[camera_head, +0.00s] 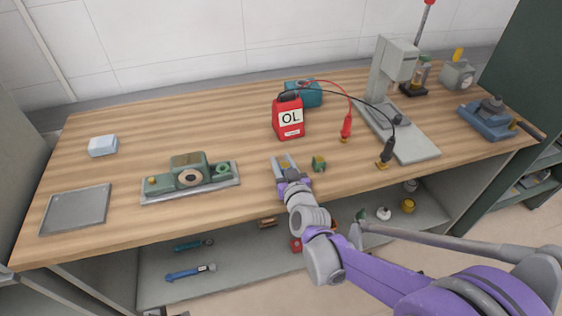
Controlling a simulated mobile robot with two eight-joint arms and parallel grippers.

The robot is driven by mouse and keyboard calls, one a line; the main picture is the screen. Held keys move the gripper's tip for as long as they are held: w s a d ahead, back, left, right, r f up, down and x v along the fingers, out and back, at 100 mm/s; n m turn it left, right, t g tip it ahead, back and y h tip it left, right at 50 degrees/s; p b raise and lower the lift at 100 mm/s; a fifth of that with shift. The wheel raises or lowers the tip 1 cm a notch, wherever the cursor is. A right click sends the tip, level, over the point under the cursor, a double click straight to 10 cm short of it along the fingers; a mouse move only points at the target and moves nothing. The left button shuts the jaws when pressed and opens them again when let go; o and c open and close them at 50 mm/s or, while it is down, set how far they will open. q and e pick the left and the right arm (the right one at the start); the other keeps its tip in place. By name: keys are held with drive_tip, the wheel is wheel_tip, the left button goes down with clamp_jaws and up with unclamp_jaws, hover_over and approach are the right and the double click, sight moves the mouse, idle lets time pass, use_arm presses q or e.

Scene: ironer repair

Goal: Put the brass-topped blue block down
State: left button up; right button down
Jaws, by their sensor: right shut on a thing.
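My right gripper (285,161) reaches in from the lower right, over the front middle of the wooden workbench (250,200). It is shut on the brass-topped blue block (285,165), which is small here and mostly hidden between the fingers. I cannot tell whether the block touches the bench top or is held just above it. My left gripper is not in view.
A small green block (319,163) stands just right of the gripper. A red meter (288,117) with leads is behind it. A green device (189,175) on a tray lies left. A grey press (395,95) stands right. Bare wood lies between meter and green device.

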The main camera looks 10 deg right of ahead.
drive_tip(key=shift+w+f, duration=0.25)
drive_tip(key=shift+w, duration=0.2)
drive_tip(key=shift+f, duration=0.25)
drive_tip(key=c, duration=0.5)
unclamp_jaws()
drive_tip(key=shift+r, duration=0.1)
